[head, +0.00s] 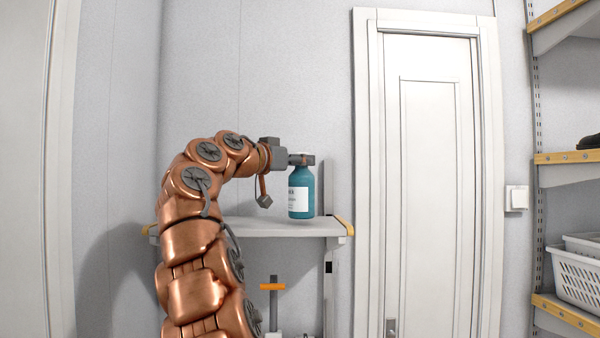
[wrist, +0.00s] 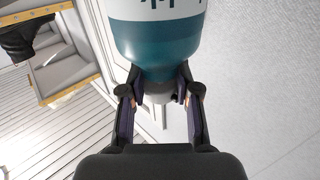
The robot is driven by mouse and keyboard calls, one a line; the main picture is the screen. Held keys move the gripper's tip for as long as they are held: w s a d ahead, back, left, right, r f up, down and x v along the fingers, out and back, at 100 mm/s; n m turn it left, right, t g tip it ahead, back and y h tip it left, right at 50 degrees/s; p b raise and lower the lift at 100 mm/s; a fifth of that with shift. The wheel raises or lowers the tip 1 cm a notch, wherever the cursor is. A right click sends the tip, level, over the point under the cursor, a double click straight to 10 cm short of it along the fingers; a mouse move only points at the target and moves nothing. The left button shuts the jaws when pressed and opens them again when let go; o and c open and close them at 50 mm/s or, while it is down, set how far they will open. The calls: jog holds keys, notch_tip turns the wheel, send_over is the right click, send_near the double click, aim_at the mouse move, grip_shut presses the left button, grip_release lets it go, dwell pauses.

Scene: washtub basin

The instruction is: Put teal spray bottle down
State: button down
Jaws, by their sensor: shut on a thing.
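The teal spray bottle (head: 300,180) has a white label and is upright at the right end of a grey wall shelf (head: 270,228). My gripper (head: 302,159) is shut on its neck from the left. In the wrist view the bottle (wrist: 165,45) fills the top middle, with my gripper (wrist: 165,95) closed around its narrow neck. The bottle's base is close to the shelf top; I cannot tell whether it touches. The bottle's top is largely hidden by the gripper.
A white door (head: 430,180) stands right of the shelf. Shelves (head: 570,158) at the far right hold a white basket (head: 578,280) and a dark item (head: 590,141). An orange-handled thing (head: 272,287) is below the shelf. The shelf top left of the bottle looks clear.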

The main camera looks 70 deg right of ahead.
jog(key=shift+f, duration=0.6)
jog(key=shift+f+b, duration=0.2)
jog(key=shift+b, duration=0.15)
jog(key=c, duration=0.8)
grip_release()
jog(key=shift+c, duration=0.2)
jog(key=shift+r, duration=0.2)
jog(key=shift+a, duration=0.25)
jog(key=b+v, duration=0.2)
jog(key=v, duration=0.9)
jog(key=shift+a, duration=0.25)
jog(key=shift+w, duration=0.2)
